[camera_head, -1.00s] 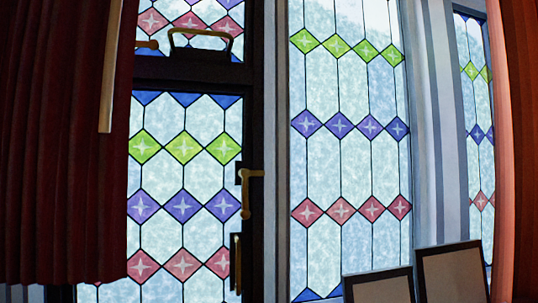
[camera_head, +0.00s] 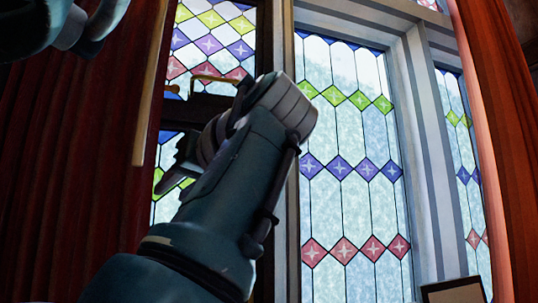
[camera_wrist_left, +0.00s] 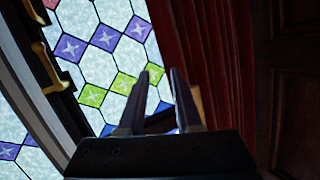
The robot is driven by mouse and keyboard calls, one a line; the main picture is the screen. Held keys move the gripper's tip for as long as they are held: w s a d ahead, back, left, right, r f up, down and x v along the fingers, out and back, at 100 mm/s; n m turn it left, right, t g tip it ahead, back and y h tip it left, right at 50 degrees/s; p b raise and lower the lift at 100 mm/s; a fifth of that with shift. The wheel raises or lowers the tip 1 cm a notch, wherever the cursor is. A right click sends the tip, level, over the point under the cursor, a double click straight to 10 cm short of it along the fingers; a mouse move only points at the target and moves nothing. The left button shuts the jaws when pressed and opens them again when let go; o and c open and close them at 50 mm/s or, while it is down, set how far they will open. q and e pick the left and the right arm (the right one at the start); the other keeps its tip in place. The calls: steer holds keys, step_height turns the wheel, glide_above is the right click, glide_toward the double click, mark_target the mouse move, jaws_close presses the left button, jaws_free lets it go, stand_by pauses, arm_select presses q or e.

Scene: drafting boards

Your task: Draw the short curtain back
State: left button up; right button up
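The short curtain (camera_head: 70,170) is dark red and hangs in folds at the left of the head view. It also shows in the left wrist view (camera_wrist_left: 205,50). A pale wooden rod (camera_head: 150,90) hangs along its right edge. A tan piece, apparently the rod (camera_wrist_left: 197,103), shows beside the right finger in the left wrist view. My left gripper (camera_head: 168,172) is to the right of the curtain edge in the head view, partly hidden by my wrist. In the left wrist view, its fingers (camera_wrist_left: 161,75) are apart with nothing seen between them.
A dark-framed stained-glass casement (camera_head: 210,40) with a brass handle (camera_head: 215,78) is behind my left arm. A tall fixed window (camera_head: 340,200) is right of it. An orange-red curtain (camera_head: 500,150) hangs at far right. A framed board (camera_head: 453,291) stands at bottom right.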

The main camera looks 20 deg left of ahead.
mark_target(147, 107)
arm_select(q)
steer(key=s+d+r+n+g+y, duration=0.1)
steer(key=s+r+n+y, duration=0.1)
steer(key=r, duration=0.5)
steer(key=s+d+r+n+g+y, duration=0.1)
steer(key=s+r+n+y, duration=0.1)
steer(key=r, duration=0.4)
steer(key=p+x, duration=0.6)
steer(key=x, duration=0.3)
steer(key=shift+w+a+r, duration=0.1)
steer(key=shift+w+r, duration=0.1)
steer(key=shift+w+a+p, duration=0.1)
steer(key=shift+a+p, duration=0.2)
steer(key=shift+a, duration=0.05)
steer(key=shift+a+f, duration=0.15)
steer(key=shift+f, duration=0.1)
jaws_close()
steer(key=shift+r, duration=0.1)
